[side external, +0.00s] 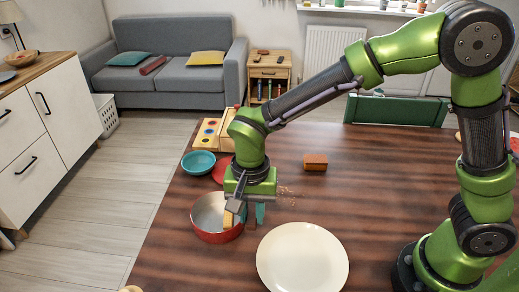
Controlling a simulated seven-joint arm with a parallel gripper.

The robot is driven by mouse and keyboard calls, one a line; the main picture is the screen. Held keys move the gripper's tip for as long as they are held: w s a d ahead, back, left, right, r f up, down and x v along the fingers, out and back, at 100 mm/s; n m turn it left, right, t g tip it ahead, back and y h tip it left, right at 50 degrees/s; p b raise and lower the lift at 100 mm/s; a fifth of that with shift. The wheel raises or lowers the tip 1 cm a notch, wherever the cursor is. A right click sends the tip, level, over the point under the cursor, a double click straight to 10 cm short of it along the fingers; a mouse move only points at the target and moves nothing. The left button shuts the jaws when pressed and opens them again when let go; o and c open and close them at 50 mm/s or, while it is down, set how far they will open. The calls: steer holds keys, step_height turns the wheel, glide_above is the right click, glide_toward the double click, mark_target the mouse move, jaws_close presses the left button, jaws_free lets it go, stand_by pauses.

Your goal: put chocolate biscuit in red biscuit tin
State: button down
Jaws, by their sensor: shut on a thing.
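The red tin (213,235) stands open near the left edge of the table, with a bright metallic inside. My gripper (236,207) points down at the tin's right side, its fingers at the rim. It is shut on a small tan-brown piece (228,219), which looks like the biscuit and shows against the tin's opening. The fingers partly cover the piece, and I cannot tell whether it touches the tin. A brown and teal item (260,212) stands just right of the tin, partly hidden by my gripper.
A cream plate (302,258) lies right of the tin at the front. A teal bowl (198,164) and a partly hidden red dish (220,175) are behind the tin. A brown block (315,162) lies farther back. A wooden box with coloured circles (208,132) stands at the back left.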

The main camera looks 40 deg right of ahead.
steer(key=shift+w+a+n, duration=0.5)
steer(key=shift+w+a, duration=1.65)
steer(key=shift+w, duration=3.7)
steer(key=shift+f, duration=2)
steer(key=c, duration=0.9)
jaws_free()
steer(key=shift+o, duration=0.2)
steer(key=shift+r, duration=0.1)
step_height(320, 180, up, 8)
